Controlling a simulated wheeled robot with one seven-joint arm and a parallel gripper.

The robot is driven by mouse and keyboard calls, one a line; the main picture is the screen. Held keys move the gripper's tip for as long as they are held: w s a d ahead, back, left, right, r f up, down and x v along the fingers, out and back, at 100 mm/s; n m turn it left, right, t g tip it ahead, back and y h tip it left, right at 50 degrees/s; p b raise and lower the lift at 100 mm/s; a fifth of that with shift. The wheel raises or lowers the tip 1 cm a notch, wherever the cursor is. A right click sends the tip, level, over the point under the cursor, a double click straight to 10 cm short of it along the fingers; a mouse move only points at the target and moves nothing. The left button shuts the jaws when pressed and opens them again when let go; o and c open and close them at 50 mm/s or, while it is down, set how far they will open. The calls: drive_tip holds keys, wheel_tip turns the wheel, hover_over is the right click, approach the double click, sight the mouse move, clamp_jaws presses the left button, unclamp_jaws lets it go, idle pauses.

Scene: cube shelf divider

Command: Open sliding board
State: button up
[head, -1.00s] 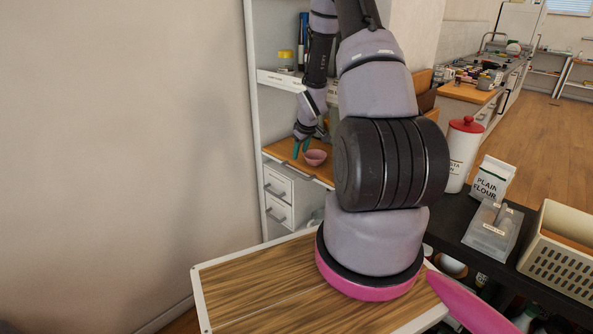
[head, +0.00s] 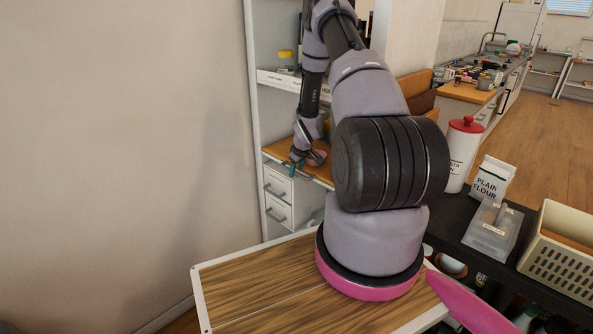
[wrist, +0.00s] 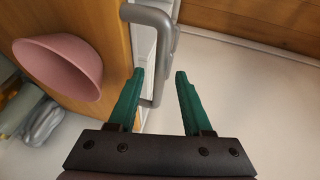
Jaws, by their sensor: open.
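The wooden sliding board (head: 276,149) lies level in the shelf unit, above the white drawers; its wooden top also shows in the wrist view (wrist: 108,22). A grey bar handle (wrist: 168,48) is on the white front edge beside the wood. My gripper (head: 292,169) is at the board's front edge, and its green fingers (wrist: 158,72) are open. In the wrist view the handle's bar appears between the two fingertips, with no clear contact. The handle is hard to make out behind my gripper in the head view.
A pink bowl (wrist: 62,64) stands on the wood, close to my left finger in the wrist view; my arm partly covers it in the head view (head: 316,158). Drawers with handles (head: 276,190) are below. A jar (head: 286,55) stands on the upper shelf.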

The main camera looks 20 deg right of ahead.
clamp_jaws()
idle(1.4)
